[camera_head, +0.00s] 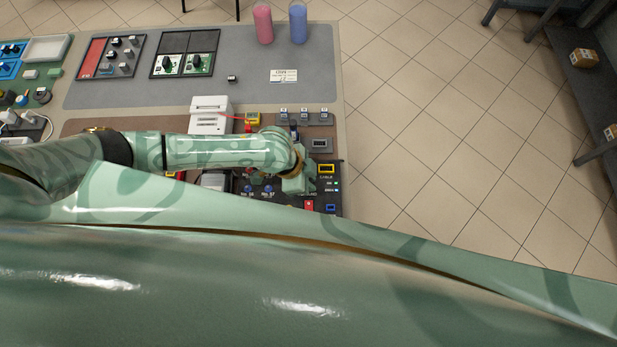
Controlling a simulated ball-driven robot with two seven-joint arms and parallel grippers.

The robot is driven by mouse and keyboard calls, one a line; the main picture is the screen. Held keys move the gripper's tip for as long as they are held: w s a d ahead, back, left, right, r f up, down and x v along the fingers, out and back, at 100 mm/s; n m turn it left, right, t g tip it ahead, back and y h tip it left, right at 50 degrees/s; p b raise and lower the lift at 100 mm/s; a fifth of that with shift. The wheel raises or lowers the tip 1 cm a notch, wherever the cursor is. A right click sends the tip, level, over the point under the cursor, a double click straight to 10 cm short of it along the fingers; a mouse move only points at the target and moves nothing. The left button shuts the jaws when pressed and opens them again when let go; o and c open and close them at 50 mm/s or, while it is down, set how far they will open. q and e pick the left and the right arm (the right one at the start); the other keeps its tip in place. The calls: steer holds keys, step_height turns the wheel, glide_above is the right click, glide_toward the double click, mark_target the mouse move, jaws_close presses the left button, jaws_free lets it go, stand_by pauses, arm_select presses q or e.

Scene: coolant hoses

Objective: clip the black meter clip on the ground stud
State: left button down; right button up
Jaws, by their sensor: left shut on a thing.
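My left arm comes in from the left, and its gripper (298,184) points down over the dark panel (325,203) at the right end of the bench. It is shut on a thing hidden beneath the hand. I cannot make out the black meter clip or the ground stud; the hand and my arm cover part of the panel. A small yellow device (252,119), possibly the meter, stands behind the wrist with a red lead running left from it. My right gripper is not in view.
A white box (209,116) stands behind my left forearm. Blue knobs (267,189), a yellow-framed socket (326,169) and a red block (309,205) are around the hand. The grey mat's middle is mostly clear.

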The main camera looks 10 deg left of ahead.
arm_select(q)
steer(key=shift+f, duration=0.1)
stand_by(0.5)
steer(key=c, duration=1)
jaws_free()
steer(key=p+v, duration=0.6)
steer(key=d+p+v, duration=0.1)
steer(key=p+v, duration=0.2)
steer(key=shift+w, duration=0.1)
